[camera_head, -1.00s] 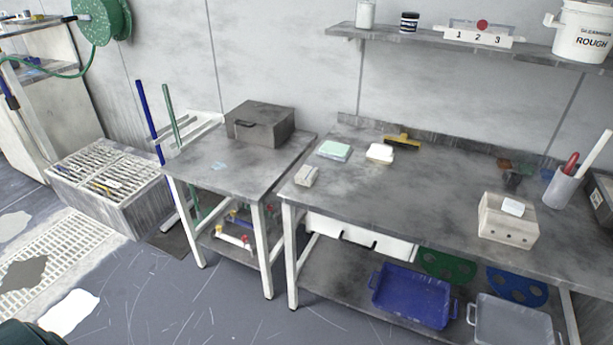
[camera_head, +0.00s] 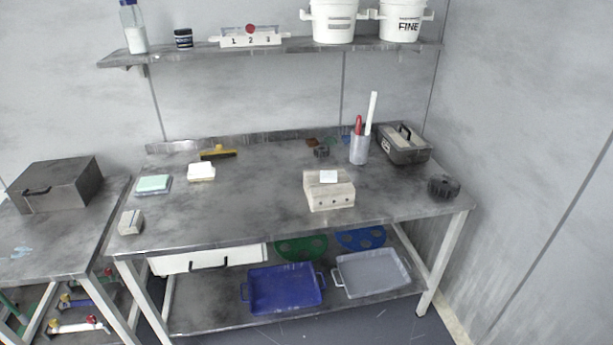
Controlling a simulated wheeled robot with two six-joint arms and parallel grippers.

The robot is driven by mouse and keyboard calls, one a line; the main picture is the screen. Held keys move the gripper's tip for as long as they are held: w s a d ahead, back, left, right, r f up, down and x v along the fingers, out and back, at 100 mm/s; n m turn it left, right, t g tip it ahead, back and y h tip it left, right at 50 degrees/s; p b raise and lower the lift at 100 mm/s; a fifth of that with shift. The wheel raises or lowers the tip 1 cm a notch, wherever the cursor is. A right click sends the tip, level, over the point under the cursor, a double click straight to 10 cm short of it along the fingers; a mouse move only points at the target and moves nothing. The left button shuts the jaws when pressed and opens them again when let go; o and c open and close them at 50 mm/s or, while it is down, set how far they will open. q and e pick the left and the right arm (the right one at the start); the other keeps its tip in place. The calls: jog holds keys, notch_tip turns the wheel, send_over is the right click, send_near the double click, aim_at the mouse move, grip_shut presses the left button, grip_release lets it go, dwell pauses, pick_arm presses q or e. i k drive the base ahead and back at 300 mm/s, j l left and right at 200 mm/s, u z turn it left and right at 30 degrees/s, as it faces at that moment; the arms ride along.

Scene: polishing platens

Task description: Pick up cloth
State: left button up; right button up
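A folded pale green cloth (camera_head: 153,184) lies flat on the left part of the metal workbench (camera_head: 250,204). A white folded cloth or pad (camera_head: 201,171) lies just to its right; I cannot tell which of the two it is. A small white piece (camera_head: 328,176) rests on top of a beige block with holes (camera_head: 329,192) near the middle of the bench. Neither of my grippers shows in the view.
A small beige block (camera_head: 130,222) sits at the bench's front left. A yellow-handled brush (camera_head: 218,153), a cup of tools (camera_head: 359,149) and a dark carry box (camera_head: 403,145) stand toward the back. A shelf (camera_head: 270,47) with buckets hangs above. The bench's centre is clear.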

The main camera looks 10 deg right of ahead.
aim_at(132, 221)
jog(key=i+j+z, duration=0.2)
jog(key=j, duration=0.45)
jog(key=j+z, duration=0.2)
jog(key=j, duration=0.4)
